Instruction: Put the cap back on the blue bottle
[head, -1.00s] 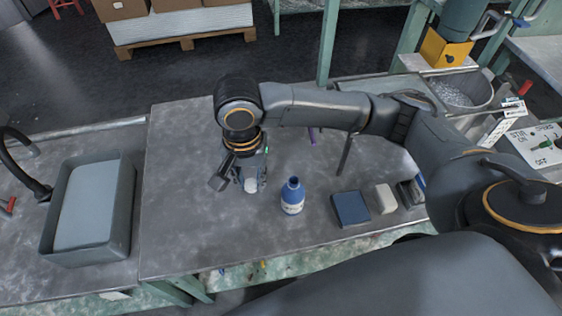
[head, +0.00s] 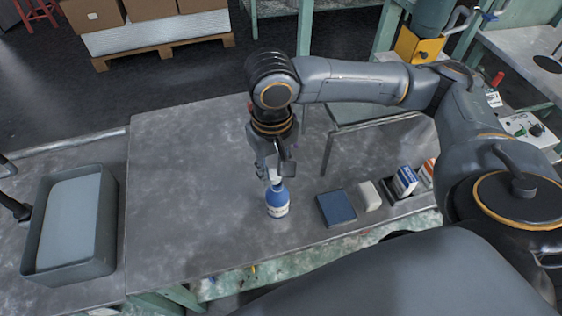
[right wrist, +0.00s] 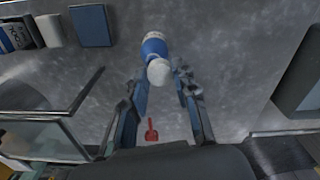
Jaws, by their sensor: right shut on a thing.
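The blue bottle (head: 277,203) stands upright on the grey bench, with a pale label around its body. My right gripper (head: 274,172) is above it, pointing down, shut on the white cap (head: 274,181). In the right wrist view the cap (right wrist: 159,72) shows between the fingertips, in front of the bottle (right wrist: 153,46) and hiding its neck. The cap is at the bottle's top; I cannot tell whether it touches the neck. My left gripper is not in view.
Right of the bottle are a dark blue block (head: 336,208), a pale block (head: 367,195) and small boxes (head: 404,180). A grey tray (head: 105,258) is at the left. A small red object (right wrist: 151,131) shows in the right wrist view. The bench left of the bottle is clear.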

